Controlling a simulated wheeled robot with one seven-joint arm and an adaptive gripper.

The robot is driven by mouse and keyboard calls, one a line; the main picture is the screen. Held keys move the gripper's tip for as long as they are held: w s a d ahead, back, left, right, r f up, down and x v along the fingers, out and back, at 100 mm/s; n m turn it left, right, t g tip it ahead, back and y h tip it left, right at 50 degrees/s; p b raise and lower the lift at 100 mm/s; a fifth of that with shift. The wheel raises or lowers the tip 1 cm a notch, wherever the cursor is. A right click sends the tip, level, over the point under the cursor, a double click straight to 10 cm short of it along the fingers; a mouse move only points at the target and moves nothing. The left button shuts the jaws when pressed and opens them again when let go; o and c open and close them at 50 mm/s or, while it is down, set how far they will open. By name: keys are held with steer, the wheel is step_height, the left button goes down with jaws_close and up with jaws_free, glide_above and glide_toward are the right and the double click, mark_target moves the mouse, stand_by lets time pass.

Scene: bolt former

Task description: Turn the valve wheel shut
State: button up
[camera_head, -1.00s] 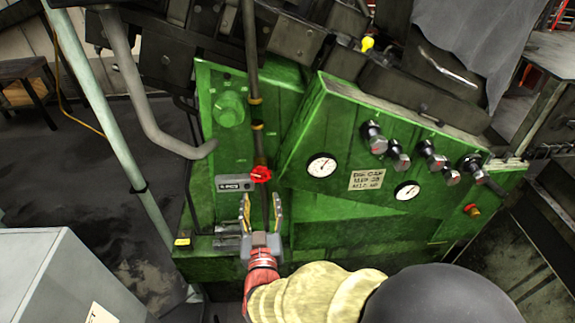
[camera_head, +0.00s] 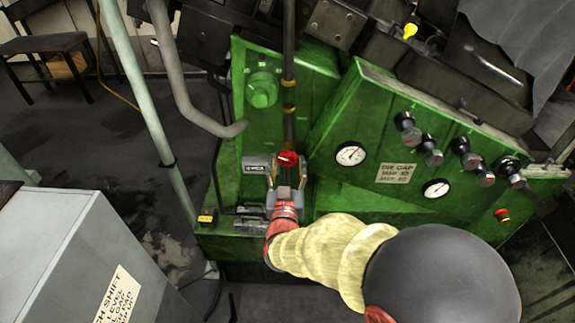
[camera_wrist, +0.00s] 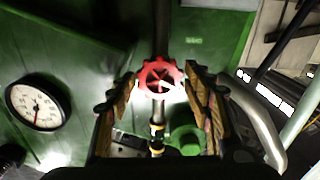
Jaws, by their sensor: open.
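The red valve wheel (camera_head: 287,159) sits on a dark vertical pipe at the front of the green machine. In the wrist view the wheel (camera_wrist: 160,77) shows its spokes and lies between and just beyond my fingertips. My gripper (camera_head: 286,174) is open in the head view, its fingers reaching up toward the wheel from below. In the wrist view my gripper's two padded fingers (camera_wrist: 160,84) stand apart on either side of the wheel. I see no clear contact between fingers and wheel.
The green machine (camera_head: 350,215) carries gauges (camera_head: 351,154) and several black knobs (camera_head: 408,122). A bent grey pipe (camera_head: 185,100) and a pale green post (camera_head: 140,95) stand left of the wheel. A grey cabinet (camera_head: 120,235) fills the lower left. Dark floor lies between.

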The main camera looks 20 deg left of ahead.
steer(key=shift+c, duration=0.8)
steer(key=c, duration=0.7)
steer(key=shift+f, duration=0.1)
steer(key=m+b, duration=0.3)
steer(key=b, duration=0.1)
steer(key=shift+f+m+b, duration=0.15)
steer(key=shift+m+b, duration=0.15)
steer(key=m+b, duration=0.5)
steer(key=b, duration=0.1)
steer(key=m+b, duration=0.5)
steer(key=shift+m+b, duration=0.8)
steer(key=shift+m, duration=0.4)
steer(key=shift+a+r+m, duration=0.1)
steer(key=shift+r+m, duration=0.15)
steer(key=shift+m, duration=1.05)
